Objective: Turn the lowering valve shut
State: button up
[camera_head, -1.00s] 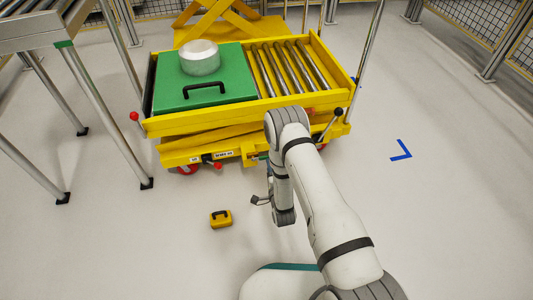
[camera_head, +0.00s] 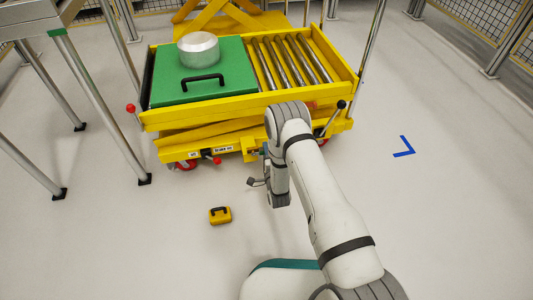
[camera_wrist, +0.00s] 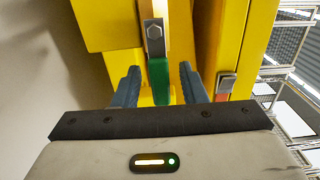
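A green lever (camera_wrist: 159,82) hangs from a bolted metal bar (camera_wrist: 154,35) on the yellow cart frame in the wrist view. It appears to be the lowering valve's handle. My gripper (camera_wrist: 161,68) is open, with one blue finger on each side of the green lever. A gap shows between the lever and each finger. In the head view, my arm reaches down to the front of the yellow lift cart (camera_head: 240,112), and my wrist hides most of the gripper and the valve there.
A green box (camera_head: 205,97) with a black handle and a metal cylinder (camera_head: 198,50) rest on the cart, beside rollers (camera_head: 290,62). A small yellow case (camera_head: 220,215) lies on the floor. Floor at right is clear.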

grip_shut()
dwell(0.4)
